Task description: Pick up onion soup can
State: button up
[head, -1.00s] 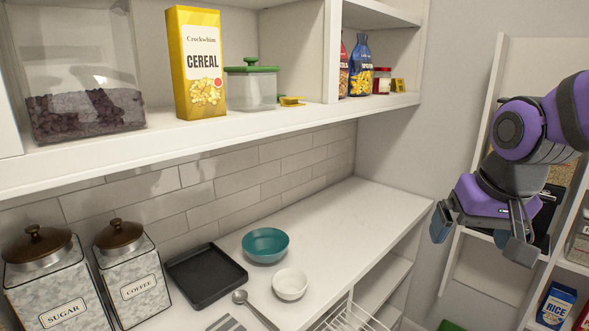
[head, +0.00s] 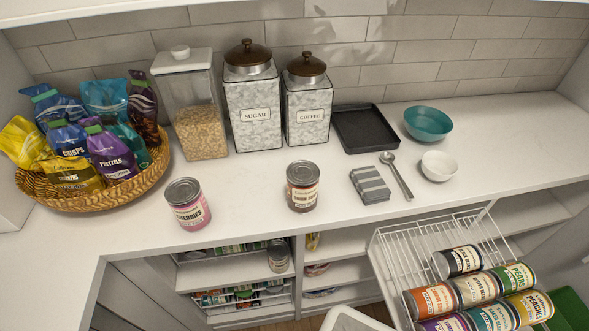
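A can with a cream and dark red label (head: 302,187) stands upright on the white counter, in front of the canisters; its small label is too blurred to read for sure. A pink-labelled can reading CHERRIES (head: 188,205) stands upright to its left, nearer the front edge. Several more cans lie on their sides in a white wire rack (head: 392,283) at the lower right, among them an orange-labelled can (head: 432,300). I cannot tell from the labels which can is the onion soup.
A woven basket of snack bags (head: 158,172) fills the counter's left. A cereal container (head: 194,118), sugar canister (head: 254,112) and coffee canister (head: 307,115) stand behind the cans.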

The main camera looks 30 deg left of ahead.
aim_at(303, 177)
jog(key=k+l+u, duration=0.1)
jog(key=u, duration=0.35)
jog(key=k+u, duration=0.1)
jog(key=u, duration=0.3)
jog(key=k+u, duration=0.15)
jog(key=u, duration=0.3)
jog(key=z, duration=1.45)
